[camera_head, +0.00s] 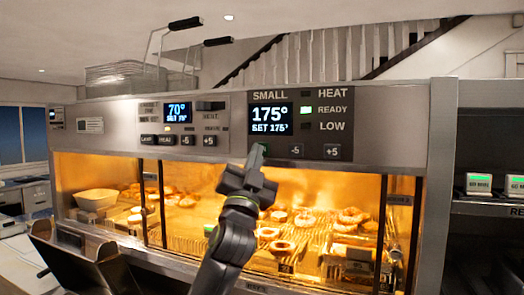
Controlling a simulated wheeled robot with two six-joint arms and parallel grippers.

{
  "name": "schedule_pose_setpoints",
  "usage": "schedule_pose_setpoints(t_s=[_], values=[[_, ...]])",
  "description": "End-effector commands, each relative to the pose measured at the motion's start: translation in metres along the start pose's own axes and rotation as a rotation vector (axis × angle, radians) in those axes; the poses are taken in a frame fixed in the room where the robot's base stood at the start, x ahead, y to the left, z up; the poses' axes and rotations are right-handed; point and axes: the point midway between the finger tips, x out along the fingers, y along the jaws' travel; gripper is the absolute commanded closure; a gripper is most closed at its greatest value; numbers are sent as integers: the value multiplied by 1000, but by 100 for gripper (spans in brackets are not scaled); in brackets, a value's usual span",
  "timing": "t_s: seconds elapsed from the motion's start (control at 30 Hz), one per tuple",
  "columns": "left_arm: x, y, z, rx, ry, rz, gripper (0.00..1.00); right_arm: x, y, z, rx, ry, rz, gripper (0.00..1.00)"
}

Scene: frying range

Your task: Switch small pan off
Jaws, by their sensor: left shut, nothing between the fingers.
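The small pan's control panel (343,112) is on the front of the frying range, labelled SMALL. Its display (271,118) reads 175° with SET 175° below, and the light beside READY (307,110) glows green. Buttons marked -5 (296,150) and +5 (332,152) sit under it. My left gripper (257,152) is shut and empty, pointing up at the panel's lower left, just under the display. It covers that spot, so any button there is hidden. I cannot tell whether the fingertips touch the panel. My right gripper is not in view.
Left of it, another panel (182,125) shows 70° with its own row of buttons. Below, a lit glass-fronted cabinet holds several fried rings (283,248). A metal bin (85,262) stands at the front left. Shelves with green-lit timers (479,184) are at right.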

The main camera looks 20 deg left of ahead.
Motion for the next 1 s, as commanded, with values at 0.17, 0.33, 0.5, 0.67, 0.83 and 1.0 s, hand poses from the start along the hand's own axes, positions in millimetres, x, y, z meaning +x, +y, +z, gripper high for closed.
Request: schedule_pose_setpoints(t_s=[0.17,0.33,0.5,0.67,0.83,1.0], values=[[0,0,0,0,0,0,100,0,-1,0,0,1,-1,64],[0,0,0,0,0,0,100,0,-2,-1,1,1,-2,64],[0,0,0,0,0,0,100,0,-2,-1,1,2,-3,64],[1,1,1,0,0,0,100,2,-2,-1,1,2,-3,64],[5,4,4,-1,0,-1,100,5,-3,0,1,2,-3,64],[6,4,4,0,-1,0,100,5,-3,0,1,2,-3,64]])
